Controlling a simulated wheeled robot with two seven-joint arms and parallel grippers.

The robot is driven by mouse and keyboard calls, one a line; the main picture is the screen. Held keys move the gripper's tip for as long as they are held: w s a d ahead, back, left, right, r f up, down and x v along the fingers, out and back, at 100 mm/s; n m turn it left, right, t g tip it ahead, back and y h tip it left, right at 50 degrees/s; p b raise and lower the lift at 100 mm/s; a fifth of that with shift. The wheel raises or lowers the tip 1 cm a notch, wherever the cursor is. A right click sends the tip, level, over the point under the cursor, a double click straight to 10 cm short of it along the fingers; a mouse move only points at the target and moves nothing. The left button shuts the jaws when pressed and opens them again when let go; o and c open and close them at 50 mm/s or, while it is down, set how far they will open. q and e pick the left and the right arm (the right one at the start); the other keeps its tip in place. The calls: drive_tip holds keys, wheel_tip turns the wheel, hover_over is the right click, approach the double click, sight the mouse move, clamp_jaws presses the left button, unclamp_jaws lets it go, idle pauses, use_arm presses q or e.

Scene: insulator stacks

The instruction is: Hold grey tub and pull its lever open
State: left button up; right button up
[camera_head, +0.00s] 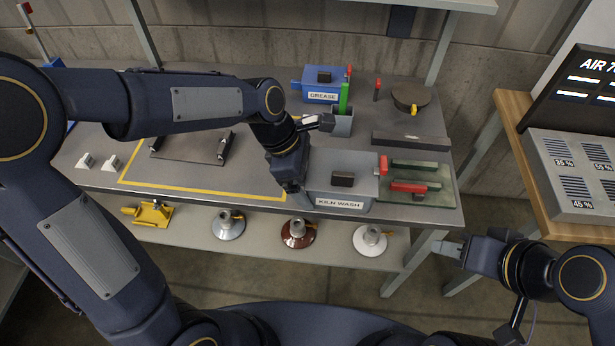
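The grey tub (324,181), labelled KILN WASH, stands at the front right part of the workbench. A dark block sits on its lid. A red lever (383,166) stands upright at its right side. My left gripper (294,188) points down at the tub's left side, close against it. My own wrist hides its fingertips and the tub's left end, so I cannot tell whether it grips anything. My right gripper (448,248) is off the bench's front right corner, below and right of the tub, apart from it. Its finger gap does not show clearly.
Behind stand a blue GREASE tub (322,83) and a grey cup (342,124) with a green item (344,98). A green tray (437,192) with a red-handled tool (408,187) lies right of the grey tub. Insulators (298,233) stand on the lower shelf.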

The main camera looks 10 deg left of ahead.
use_arm(q)
drive_tip(key=shift+w+a+f+b, duration=0.15)
drive_tip(key=shift+w+f+b, duration=0.25)
drive_tip(key=shift+w+f, duration=0.9)
drive_tip(key=shift+w+a+f+b, duration=0.15)
drive_tip(key=shift+w+f+b, duration=0.25)
drive_tip(key=shift+w+f, duration=0.8)
drive_tip(key=shift+w+a+f+b, duration=0.1)
drive_tip(key=shift+w+f+b, duration=0.1)
drive_tip(key=shift+w+f, duration=0.75)
drive_tip(key=shift+w+a+f+b, duration=0.15)
drive_tip(key=shift+w+f+b, duration=0.1)
drive_tip(key=shift+w+f, duration=0.7)
drive_tip(key=shift+w+a+f+b, duration=0.15)
drive_tip(key=shift+w+f, duration=0.45)
drive_tip(key=shift+w, duration=0.65)
use_arm(e)
drive_tip(key=shift+f, duration=1.5)
use_arm(q)
drive_tip(key=shift+f, duration=0.25)
use_arm(e)
drive_tip(key=shift+c, duration=0.2)
